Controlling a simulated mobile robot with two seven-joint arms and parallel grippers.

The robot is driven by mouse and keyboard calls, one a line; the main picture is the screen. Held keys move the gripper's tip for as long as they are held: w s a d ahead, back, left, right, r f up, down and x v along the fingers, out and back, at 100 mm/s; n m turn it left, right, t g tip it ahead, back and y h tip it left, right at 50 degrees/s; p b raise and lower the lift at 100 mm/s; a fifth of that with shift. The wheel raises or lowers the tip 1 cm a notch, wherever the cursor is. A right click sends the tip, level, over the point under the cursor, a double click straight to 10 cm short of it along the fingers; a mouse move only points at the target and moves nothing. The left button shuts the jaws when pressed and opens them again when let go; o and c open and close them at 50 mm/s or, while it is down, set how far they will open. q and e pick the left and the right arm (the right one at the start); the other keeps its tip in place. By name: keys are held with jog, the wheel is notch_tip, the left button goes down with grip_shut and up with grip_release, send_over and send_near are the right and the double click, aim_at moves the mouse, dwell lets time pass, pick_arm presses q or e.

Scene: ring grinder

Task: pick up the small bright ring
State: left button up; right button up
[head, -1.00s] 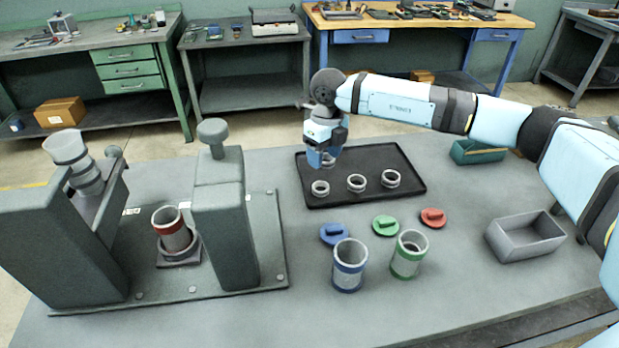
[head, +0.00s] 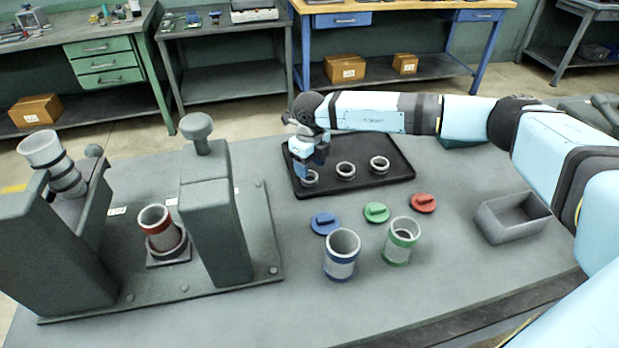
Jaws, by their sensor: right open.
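A black tray (head: 395,178) on the bench holds rings in a row: a left ring (head: 310,180), a middle ring (head: 345,169) and a right ring (head: 380,164). All look pale grey and similar in size, so I cannot tell from here which is the small bright one. My right gripper (head: 309,171) points down at the left ring, open, with its fingers at or just above it. The gripper partly hides that ring and the tray behind it. I cannot tell whether the fingers touch the ring. My left gripper is out of view.
Blue-banded (head: 341,256) and green-banded (head: 402,241) cups stand in front of the tray, near blue (head: 325,223), green (head: 376,212) and red (head: 423,203) lids. A grey bin (head: 512,218) is at the right. A grey machine (head: 212,225) with a red-banded cup (head: 158,228) fills the left.

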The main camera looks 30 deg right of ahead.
aim_at(310, 174)
notch_tip(310, 174, down, 4)
jog(key=shift+w+r, duration=0.1)
jog(key=c, duration=0.6)
jog(key=shift+r, duration=0.15)
